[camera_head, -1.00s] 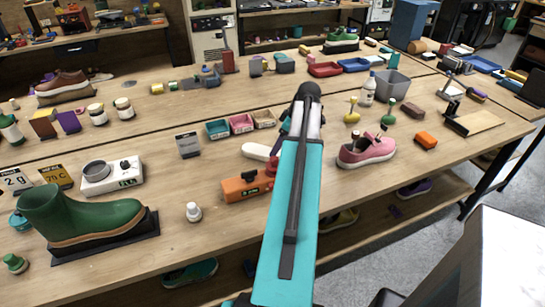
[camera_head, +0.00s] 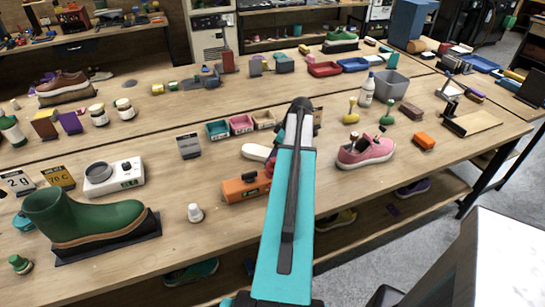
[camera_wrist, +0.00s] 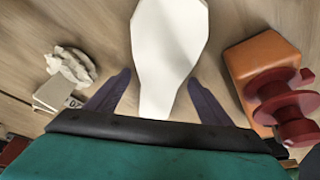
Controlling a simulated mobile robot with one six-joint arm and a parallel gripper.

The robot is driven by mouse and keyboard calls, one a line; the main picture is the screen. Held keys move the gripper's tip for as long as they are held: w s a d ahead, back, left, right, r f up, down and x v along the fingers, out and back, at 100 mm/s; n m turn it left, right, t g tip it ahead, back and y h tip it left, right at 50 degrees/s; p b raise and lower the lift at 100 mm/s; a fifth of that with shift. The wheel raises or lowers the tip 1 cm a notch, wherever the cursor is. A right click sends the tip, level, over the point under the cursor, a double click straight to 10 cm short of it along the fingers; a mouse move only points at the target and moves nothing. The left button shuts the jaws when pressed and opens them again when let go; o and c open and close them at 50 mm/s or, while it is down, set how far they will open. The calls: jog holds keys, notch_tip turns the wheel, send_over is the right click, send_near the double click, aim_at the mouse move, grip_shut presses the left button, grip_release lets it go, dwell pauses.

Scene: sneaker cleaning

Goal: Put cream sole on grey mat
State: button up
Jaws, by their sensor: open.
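The cream sole (camera_head: 256,151) lies on the wooden bench, partly hidden behind my arm in the head view. In the wrist view the sole (camera_wrist: 168,45) is pale, long and narrow, pointing away from my gripper. My gripper (camera_wrist: 160,80) is open, with one dark finger on each side of the sole's near end. I cannot tell whether the fingers touch it. In the head view my arm hides the gripper. A dark grey mat (camera_head: 148,229) lies under the green boot at the left; I cannot pick out another grey mat with certainty.
An orange box (camera_head: 240,189) stands close to the sole; in the wrist view an orange block (camera_wrist: 245,58) and red spool-like part (camera_wrist: 290,110) are at the right. A pink shoe (camera_head: 365,152) stands right of my arm. Small trays (camera_head: 241,124) sit behind.

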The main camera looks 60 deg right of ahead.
dwell(0.5)
jog(key=c, duration=1.3)
jog(key=shift+r, duration=0.1)
jog(key=shift+r+b, duration=1.25)
jog(key=shift+r, duration=3.65)
